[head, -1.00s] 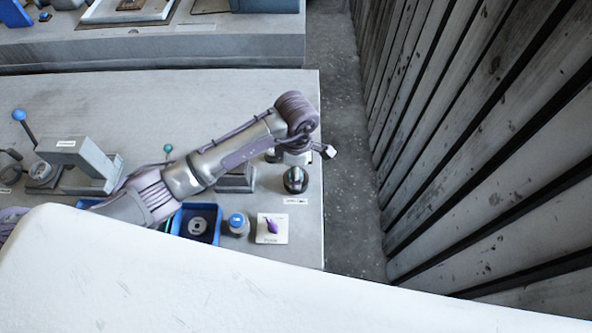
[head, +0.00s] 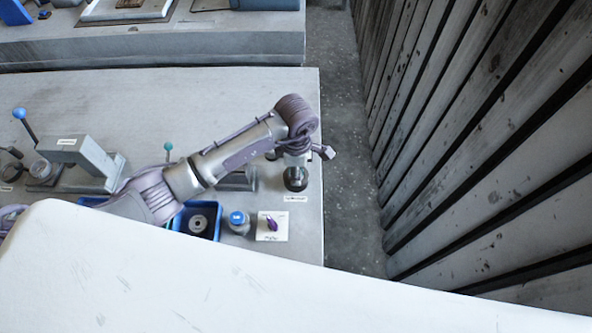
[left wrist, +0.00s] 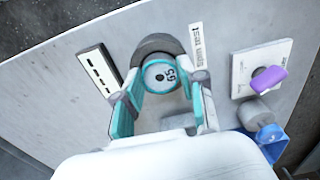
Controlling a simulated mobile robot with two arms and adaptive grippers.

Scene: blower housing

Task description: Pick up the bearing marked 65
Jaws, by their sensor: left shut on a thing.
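The bearing marked 65 (left wrist: 160,76) is a small pale disc with a teal rim, seen in the left wrist view between my left gripper's fingers. My left gripper (left wrist: 162,95) has teal pads and is shut on the bearing. A dark round base (left wrist: 158,45) shows just beyond the bearing; I cannot tell whether they touch. In the head view my left gripper (head: 296,168) points down over this dark base (head: 296,182) near the table's right edge, and the bearing itself is hidden. My right gripper is not in view.
On the grey table (head: 230,95) stand a blue tray (head: 216,228) with a ring, a blue-capped jar (head: 238,224), a white card (head: 280,232) with a purple piece, and a grey fixture (head: 80,152). A slatted wall (head: 480,140) rises beyond the floor gap at right.

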